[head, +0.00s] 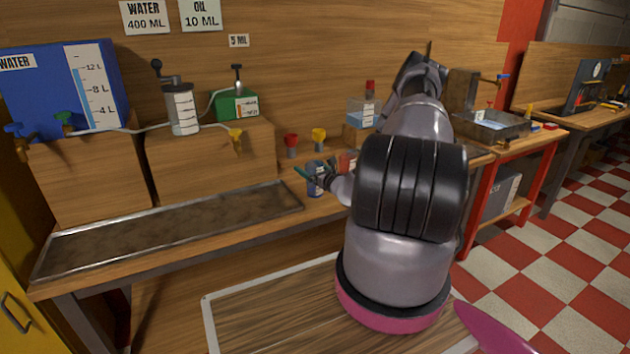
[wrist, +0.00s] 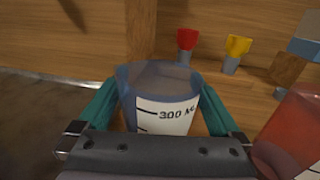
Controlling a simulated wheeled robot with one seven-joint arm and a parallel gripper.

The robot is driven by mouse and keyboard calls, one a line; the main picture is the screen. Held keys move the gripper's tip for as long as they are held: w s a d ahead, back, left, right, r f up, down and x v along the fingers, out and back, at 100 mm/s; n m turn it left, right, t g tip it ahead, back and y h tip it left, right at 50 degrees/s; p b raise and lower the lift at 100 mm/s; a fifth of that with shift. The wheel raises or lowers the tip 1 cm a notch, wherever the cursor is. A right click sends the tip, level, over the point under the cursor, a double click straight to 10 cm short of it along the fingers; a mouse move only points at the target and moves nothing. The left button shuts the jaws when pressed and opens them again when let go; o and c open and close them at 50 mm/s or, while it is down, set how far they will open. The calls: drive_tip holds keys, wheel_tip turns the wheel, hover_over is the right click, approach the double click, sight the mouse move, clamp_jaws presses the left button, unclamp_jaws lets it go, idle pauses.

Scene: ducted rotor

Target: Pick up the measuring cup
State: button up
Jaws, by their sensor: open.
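The measuring cup (wrist: 166,112) is a clear bluish cup with a white band marked 300 ML. It stands on the wooden bench and also shows in the head view (head: 316,182), partly covered by my gripper (head: 318,172). In the wrist view, the teal fingers of my gripper (wrist: 160,108) are open, one on each side of the cup. I cannot tell whether either finger touches it. The cup's lower part is hidden behind the gripper body.
A red container (wrist: 292,130) stands close by on the right. A shallow metal tray (head: 170,220) lies to the left. A water tank (head: 40,90) and a green box (head: 237,106) sit on wooden blocks.

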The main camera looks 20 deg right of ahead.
drive_tip(key=c, duration=1.3)
drive_tip(key=shift+r, duration=0.1)
